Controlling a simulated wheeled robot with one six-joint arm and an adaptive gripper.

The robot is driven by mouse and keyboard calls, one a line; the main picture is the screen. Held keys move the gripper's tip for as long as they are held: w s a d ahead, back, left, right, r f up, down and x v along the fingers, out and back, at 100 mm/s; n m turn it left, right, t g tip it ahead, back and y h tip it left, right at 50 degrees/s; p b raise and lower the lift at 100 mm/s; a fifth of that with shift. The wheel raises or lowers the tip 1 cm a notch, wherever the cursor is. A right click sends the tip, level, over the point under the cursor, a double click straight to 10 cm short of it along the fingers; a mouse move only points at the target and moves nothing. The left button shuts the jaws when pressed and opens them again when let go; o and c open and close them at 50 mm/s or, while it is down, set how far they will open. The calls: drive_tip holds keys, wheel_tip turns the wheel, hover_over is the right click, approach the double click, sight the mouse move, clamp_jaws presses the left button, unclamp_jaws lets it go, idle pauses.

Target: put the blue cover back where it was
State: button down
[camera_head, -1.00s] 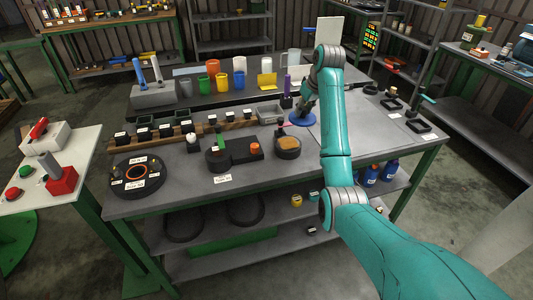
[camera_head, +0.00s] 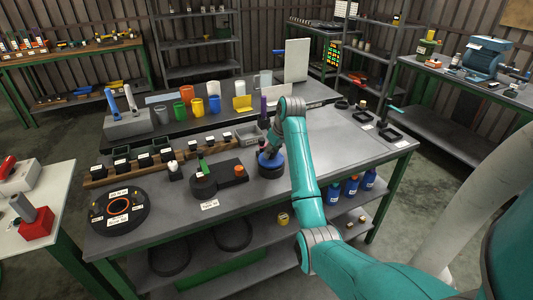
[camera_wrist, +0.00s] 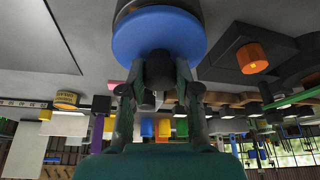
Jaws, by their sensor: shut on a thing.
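The blue cover (camera_head: 271,162) is a round disc at the round black container (camera_head: 270,172) near the front of the table. My gripper (camera_head: 266,150) is above the cover and shut on its middle. In the wrist view the cover (camera_wrist: 158,40) spans the top centre, with my gripper (camera_wrist: 158,80) closed at its centre. The dark side of the container (camera_wrist: 125,8) shows beyond the disc. The cover hides the container's contents. I cannot tell whether the cover fully touches the rim.
A black base with an orange knob (camera_head: 239,169) stands just left of the container. Coloured cups stand on the raised back shelf.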

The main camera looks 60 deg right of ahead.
drive_tip(key=shift+f, duration=0.5)
drive_tip(key=shift+f, duration=0.1)
drive_tip(key=c, duration=0.8)
unclamp_jaws()
drive_tip(key=shift+f, duration=0.1)
